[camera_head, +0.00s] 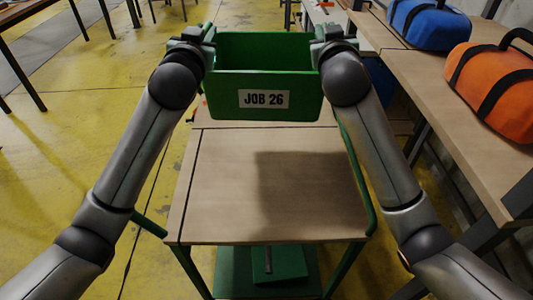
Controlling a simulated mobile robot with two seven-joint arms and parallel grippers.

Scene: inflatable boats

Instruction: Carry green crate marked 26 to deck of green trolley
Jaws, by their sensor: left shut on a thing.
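The open green crate (288,83), with a white "JOB 26" label on its near wall, is upright and level at the top middle, at the far end of the trolley. The trolley (222,190) has a wooden deck and green frame; the deck in front of the crate is bare. My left gripper (203,36) is shut on the crate's left side at the rim. My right gripper (330,36) is at the right side of the rim in the same way, and seems closed on it; its fingertips are partly hidden. Whether the crate's underside touches anything is hidden.
A wooden bench (450,110) runs along the right, bearing a blue bag (428,24) and an orange bag (495,85) with black straps. A table (20,20) stands at the top left. The trolley's lower green shelf (232,270) holds a green object (278,264). Yellow floor is clear at left.

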